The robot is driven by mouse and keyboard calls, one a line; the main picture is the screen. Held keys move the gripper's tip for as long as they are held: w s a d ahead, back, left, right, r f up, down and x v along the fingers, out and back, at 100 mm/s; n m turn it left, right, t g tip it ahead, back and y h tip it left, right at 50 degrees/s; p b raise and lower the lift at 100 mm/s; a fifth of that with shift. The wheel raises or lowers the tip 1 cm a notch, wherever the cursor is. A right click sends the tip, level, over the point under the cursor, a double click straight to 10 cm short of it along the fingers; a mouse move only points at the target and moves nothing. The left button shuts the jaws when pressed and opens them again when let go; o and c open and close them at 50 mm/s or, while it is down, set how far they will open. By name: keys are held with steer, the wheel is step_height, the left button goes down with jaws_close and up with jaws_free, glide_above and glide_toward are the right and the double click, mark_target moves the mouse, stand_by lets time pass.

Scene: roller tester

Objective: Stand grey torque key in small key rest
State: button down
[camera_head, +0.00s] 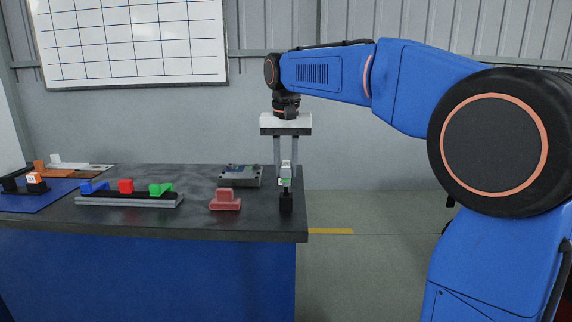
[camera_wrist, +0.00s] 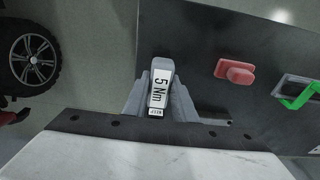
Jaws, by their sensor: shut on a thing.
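The grey torque key (camera_head: 286,172) is upright between the fingers of my gripper (camera_head: 285,180), near the right end of the dark bench. In the wrist view, the key (camera_wrist: 160,72) shows its white "5 Nm" label, with a grey finger of my gripper (camera_wrist: 160,97) on each side. A small black block, which looks like the small key rest (camera_head: 286,204), is directly below the key in the head view. The key's lower end meets or overlaps the block's top; I cannot tell whether it is seated. The rest is hidden in the wrist view.
A red block-shaped piece (camera_head: 225,200) is just left of the key. A grey box (camera_head: 240,175) lies behind it. A long rack (camera_head: 130,200) with blue, red and green pieces is further left. The bench's right edge is close to the key.

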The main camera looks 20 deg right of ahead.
steer(key=shift+f, duration=1.1)
steer(key=c, duration=1.4)
jaws_free()
step_height(320, 180, up, 16)
steer(key=s, duration=0.2)
steer(key=s+d+f+n+t, duration=0.1)
steer(key=s+d+f, duration=0.1)
steer(key=s+f, duration=0.8)
steer(key=s+d+f+n+t, duration=0.1)
steer(key=s+d+f, duration=0.1)
steer(key=s+f, duration=0.8)
steer(key=s+d+f+n+t, duration=0.1)
steer(key=s+d+f, duration=0.2)
steer(key=s+f, duration=0.8)
step_height(320, 180, down, 4)
steer(key=shift+f+n, duration=0.1)
steer(key=shift+n, duration=0.2)
